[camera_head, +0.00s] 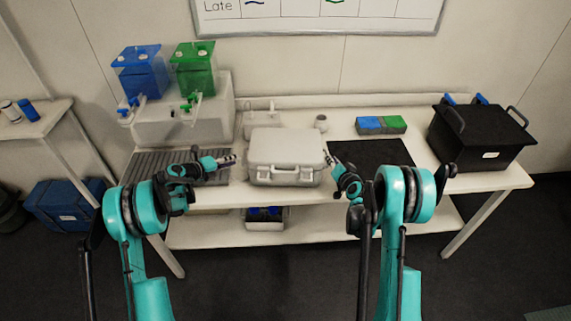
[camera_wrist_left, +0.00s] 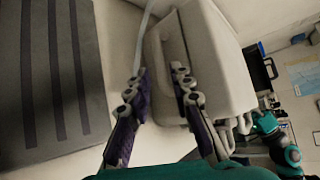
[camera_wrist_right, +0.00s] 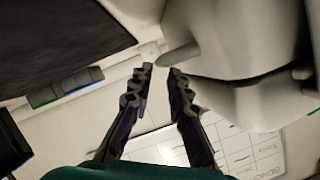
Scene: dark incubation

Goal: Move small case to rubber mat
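The pale grey case (camera_head: 285,155) stands closed on the middle of the white table, its front handle facing me. A flat black mat (camera_head: 370,153) lies to its right. My left gripper (camera_head: 233,159) is open and empty at the case's left side; in the left wrist view (camera_wrist_left: 160,75) its fingertips are near a side handle (camera_wrist_left: 158,55). My right gripper (camera_head: 330,160) is open and empty at the case's right side; in the right wrist view (camera_wrist_right: 160,72) a side handle (camera_wrist_right: 180,53) lies just ahead of its fingertips. Contact with either handle cannot be told.
A ribbed grey mat (camera_head: 165,166) lies left of the case. Behind it, blue (camera_head: 142,72) and green (camera_head: 194,69) tanks stand on a white block. A blue-and-green box (camera_head: 381,125) sits behind the black mat, and a black lidded box (camera_head: 482,135) stands to its right.

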